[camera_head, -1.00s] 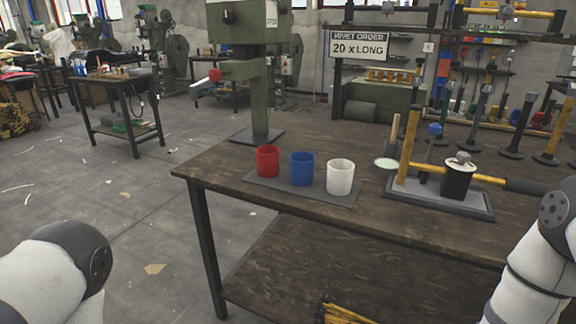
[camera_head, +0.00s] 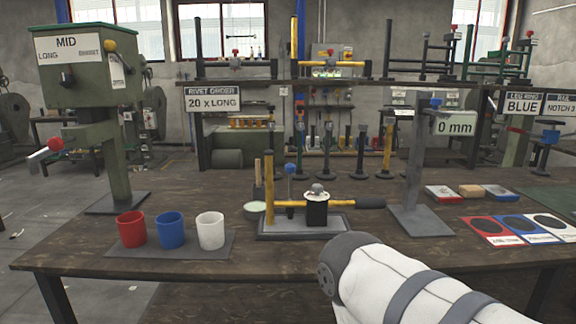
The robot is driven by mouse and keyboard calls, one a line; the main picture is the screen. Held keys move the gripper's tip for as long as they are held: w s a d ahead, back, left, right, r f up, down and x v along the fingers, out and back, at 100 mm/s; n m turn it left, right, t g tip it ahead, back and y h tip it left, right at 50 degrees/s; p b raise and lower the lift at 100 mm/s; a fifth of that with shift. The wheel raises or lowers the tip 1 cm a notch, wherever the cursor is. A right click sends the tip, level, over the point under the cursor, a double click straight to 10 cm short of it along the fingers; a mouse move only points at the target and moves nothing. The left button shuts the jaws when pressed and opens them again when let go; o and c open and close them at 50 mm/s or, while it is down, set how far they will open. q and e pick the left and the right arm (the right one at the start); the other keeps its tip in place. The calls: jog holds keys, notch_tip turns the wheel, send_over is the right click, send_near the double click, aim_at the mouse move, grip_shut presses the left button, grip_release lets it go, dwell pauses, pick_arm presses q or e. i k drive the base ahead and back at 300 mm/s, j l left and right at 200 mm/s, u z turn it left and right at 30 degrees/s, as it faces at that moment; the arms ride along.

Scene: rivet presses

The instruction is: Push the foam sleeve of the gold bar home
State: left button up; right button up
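A gold bar (camera_head: 338,204) lies level in a fixture on a grey base tray (camera_head: 290,233) on the workbench. A dark sleeve (camera_head: 370,202) is around its right end, sticking out past the tray. A black block (camera_head: 316,213) with a grey knob on top sits at the bar's middle. A gold upright post (camera_head: 269,180) and a thin post with a blue ball (camera_head: 290,169) stand at the fixture's left. How far the sleeve sits along the bar is too small to tell. My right arm crosses the lower right, but its gripper is out of view. My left gripper is also out of view.
Red (camera_head: 131,229), blue (camera_head: 171,230) and white (camera_head: 211,231) cups stand on a mat at the left. A green press (camera_head: 118,165) is behind them. A grey gauge stand (camera_head: 413,170) rises right of the sleeve. Coloured cards (camera_head: 489,231) lie at the right.

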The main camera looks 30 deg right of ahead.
aim_at(374, 203)
jog(key=l+z, duration=0.1)
jog(key=z, duration=0.35)
jog(key=i+z, duration=0.1)
jog(key=z, duration=0.35)
jog(key=l+z, duration=0.1)
jog(key=z, duration=0.35)
jog(key=l, duration=0.1)
jog(key=i, duration=0.05)
